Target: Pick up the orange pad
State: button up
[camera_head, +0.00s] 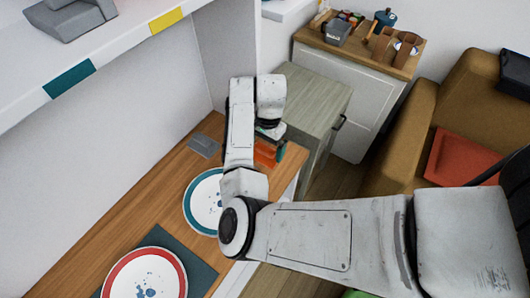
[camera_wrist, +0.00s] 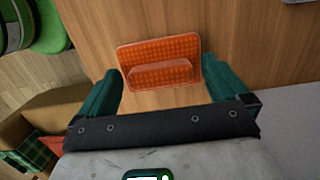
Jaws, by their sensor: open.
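The orange pad (camera_wrist: 185,50) lies on the wooden counter (camera_wrist: 235,30) in the wrist view. It is a flat dotted rectangle with a raised grip ridge along it. My gripper (camera_wrist: 162,82) is open above it, with one green finger on each side of the pad's near part and nothing held. In the head view the orange pad (camera_head: 266,152) shows only partly behind my arm, near the counter's right end. My gripper (camera_head: 270,140) is over it there, mostly hidden by my wrist.
A teal-rimmed plate (camera_head: 203,202), a red-rimmed plate (camera_head: 145,275) and a small grey item (camera_head: 204,146) are on the counter. A white shelf (camera_head: 110,45) overhangs the left. A pale wood-topped cabinet (camera_head: 310,95) and a brown armchair (camera_head: 460,110) stand to the right.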

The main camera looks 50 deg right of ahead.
aim_at(264, 148)
jog(key=shift+c, duration=0.5)
jog(key=c, duration=0.9)
jog(key=shift+r, duration=0.15)
jog(key=shift+r, duration=0.25)
notch_tip(264, 148, up, 2)
jog(key=shift+r+b, duration=0.2)
jog(key=shift+b, duration=0.35)
jog(key=s+a+r+p, duration=0.2)
jog(key=s+a+r, duration=0.4)
jog(key=s+r, duration=0.4)
jog(key=s, duration=0.2)
jog(key=shift+s, duration=0.3)
jog(key=shift+a, duration=0.1)
